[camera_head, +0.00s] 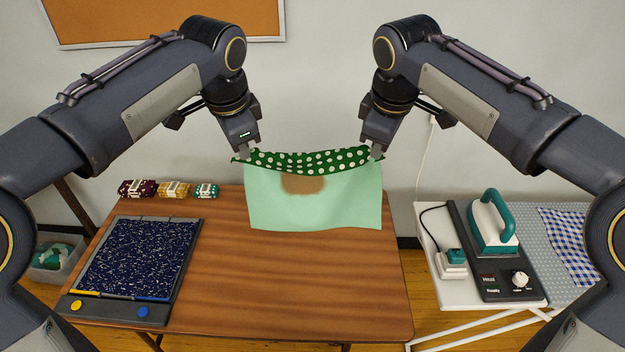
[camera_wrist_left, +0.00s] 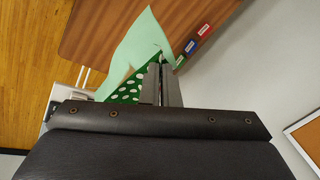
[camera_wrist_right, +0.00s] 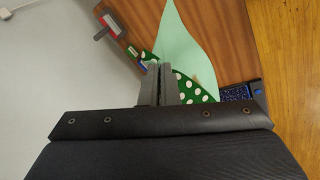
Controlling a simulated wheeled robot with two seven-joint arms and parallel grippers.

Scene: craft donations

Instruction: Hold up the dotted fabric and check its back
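The dotted fabric (camera_head: 315,200) hangs between my two grippers above the back of the table. Its green, white-dotted side folds over along the top, and its pale mint side faces the head camera. A brown patch (camera_head: 303,183) shows on the pale side, just below the dotted fold. My left gripper (camera_head: 243,157) is shut on the top left corner; the fabric also shows in the left wrist view (camera_wrist_left: 135,52). My right gripper (camera_head: 375,156) is shut on the top right corner; the fabric also shows in the right wrist view (camera_wrist_right: 178,45). The top edge sags slightly between them.
Three folded fabric bundles (camera_head: 172,190) lie at the table's back left. A dark blue speckled panel (camera_head: 137,257) with yellow and blue buttons lies at the left. An iron (camera_head: 493,222) stands on a base at right, beside checked cloth (camera_head: 570,240). A bin (camera_head: 52,262) is at far left.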

